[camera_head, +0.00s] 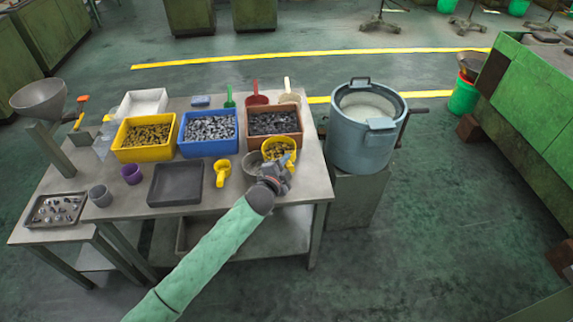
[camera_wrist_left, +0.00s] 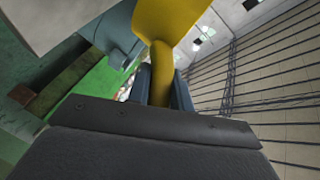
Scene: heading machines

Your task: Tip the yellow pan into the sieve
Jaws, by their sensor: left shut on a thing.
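The yellow pan (camera_head: 266,144) is raised above the right end of the table, in front of the brown bin, with small brass-coloured pieces showing in it. My left gripper (camera_head: 284,166) is shut on its handle. In the left wrist view the yellow handle (camera_wrist_left: 161,75) stands between the fingers, and the pan's underside (camera_wrist_left: 168,18) shows above. A round grey bowl-like thing (camera_head: 250,164), perhaps the sieve, sits just left of the pan and is partly hidden; its mesh cannot be made out. My right gripper is not in view.
Yellow (camera_head: 122,152), blue (camera_head: 184,149) and brown (camera_head: 250,140) bins of small parts line the table. A black tray (camera_head: 176,199) and yellow scoop (camera_head: 222,171) lie in front. A blue-grey drum (camera_head: 352,142) stands close on the right; a grey funnel (camera_head: 40,97) is far left.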

